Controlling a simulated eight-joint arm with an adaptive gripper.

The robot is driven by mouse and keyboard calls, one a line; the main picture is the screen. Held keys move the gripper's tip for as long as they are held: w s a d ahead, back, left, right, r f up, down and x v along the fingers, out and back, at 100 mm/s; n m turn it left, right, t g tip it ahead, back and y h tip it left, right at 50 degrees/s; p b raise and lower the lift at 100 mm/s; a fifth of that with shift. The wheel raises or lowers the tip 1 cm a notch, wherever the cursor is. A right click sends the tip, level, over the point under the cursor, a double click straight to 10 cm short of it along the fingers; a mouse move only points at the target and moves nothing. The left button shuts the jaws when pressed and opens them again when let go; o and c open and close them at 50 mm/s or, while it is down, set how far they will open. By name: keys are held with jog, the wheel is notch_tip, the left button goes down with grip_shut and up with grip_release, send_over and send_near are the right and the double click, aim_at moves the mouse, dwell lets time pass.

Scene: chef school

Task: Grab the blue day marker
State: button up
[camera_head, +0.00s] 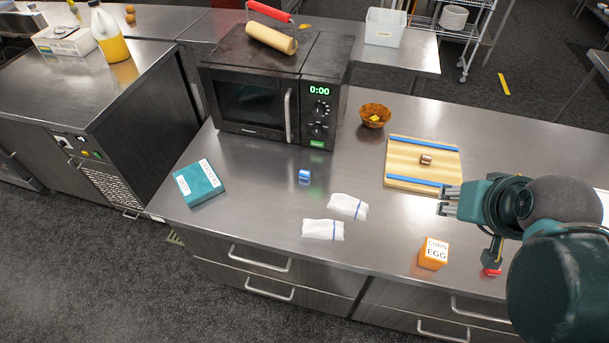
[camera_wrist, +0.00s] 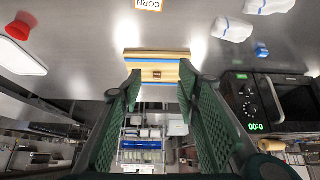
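The small blue day marker (camera_head: 304,176) sits on the steel counter in front of the microwave, left of the middle. It looks like a short blue roll. In the wrist view it also shows (camera_wrist: 261,50) at the right, outside my fingers. My gripper (camera_head: 447,201) is at the right, above the counter near the cutting board's right edge, well apart from the marker. In the wrist view my gripper (camera_wrist: 160,86) has its two green fingers spread, with nothing held between them.
Two white bags (camera_head: 348,206) (camera_head: 323,230) lie close in front of the marker. The black microwave (camera_head: 275,92) stands behind it. A teal box (camera_head: 198,184) is left. A cutting board (camera_head: 408,153) with a brown roll, a wooden bowl (camera_head: 375,114) and an orange box (camera_head: 433,254) are right.

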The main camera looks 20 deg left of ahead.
jog(key=w, duration=0.1)
jog(key=n+g+p, duration=0.6)
jog(key=n+g, duration=0.1)
jog(key=n, duration=1)
send_over(301, 171)
jog(key=f, duration=1.6)
jog(key=shift+w+d+f, duration=0.1)
jog(key=shift+d+f, duration=0.1)
jog(key=shift+d, duration=0.1)
jog(key=shift+a+f, duration=0.25)
jog(key=shift+f, duration=0.05)
jog(key=shift+f, duration=0.1)
jog(key=shift+f, duration=1.2)
